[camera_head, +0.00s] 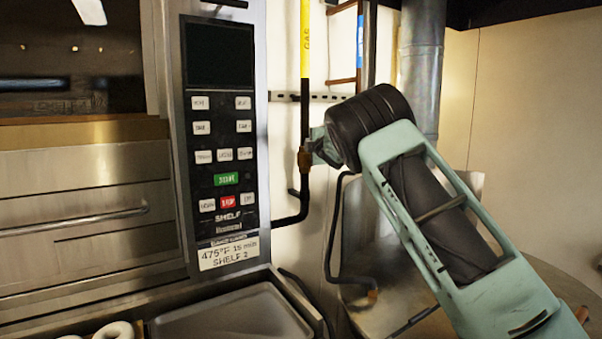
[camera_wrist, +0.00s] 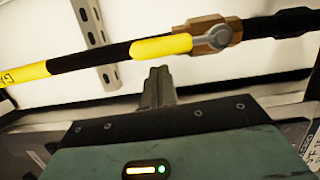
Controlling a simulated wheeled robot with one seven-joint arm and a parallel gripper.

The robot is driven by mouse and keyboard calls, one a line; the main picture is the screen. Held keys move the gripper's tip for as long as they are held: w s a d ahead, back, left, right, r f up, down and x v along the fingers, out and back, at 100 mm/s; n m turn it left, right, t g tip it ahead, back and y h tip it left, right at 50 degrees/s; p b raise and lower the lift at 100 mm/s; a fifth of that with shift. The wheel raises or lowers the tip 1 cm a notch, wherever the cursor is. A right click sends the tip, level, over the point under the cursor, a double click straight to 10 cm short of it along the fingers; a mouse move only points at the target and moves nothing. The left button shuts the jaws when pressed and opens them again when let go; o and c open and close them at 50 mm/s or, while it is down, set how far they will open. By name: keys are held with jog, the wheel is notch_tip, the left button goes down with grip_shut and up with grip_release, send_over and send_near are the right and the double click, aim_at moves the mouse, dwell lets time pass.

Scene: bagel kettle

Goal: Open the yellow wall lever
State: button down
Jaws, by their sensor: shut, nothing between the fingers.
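The yellow lever (camera_wrist: 165,46) shows in the wrist view, lying along the black gas pipe (camera_wrist: 100,55). Its right end joins a brass valve (camera_wrist: 215,36) with a round metal nut. My gripper (camera_wrist: 158,78) is shut and empty, with its fingertips just below the lever in the picture. I cannot tell whether they touch it. In the head view my gripper (camera_head: 313,150) is close to the wall pipe, beside the brass valve (camera_head: 304,160). The lever cannot be made out there, and my arm covers the area to the right.
An oven control panel (camera_head: 221,140) stands left of the pipe. A slotted metal rail (camera_wrist: 90,22) is fixed to the wall behind. A silver duct (camera_head: 421,65) rises behind my arm. A tray (camera_head: 230,315) and bagels (camera_head: 115,330) are at the lower left.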

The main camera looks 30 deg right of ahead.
jog(key=shift+d+r+m, duration=0.15)
jog(key=shift+d+m, duration=0.15)
jog(key=shift+m, duration=0.2)
dwell(0.3)
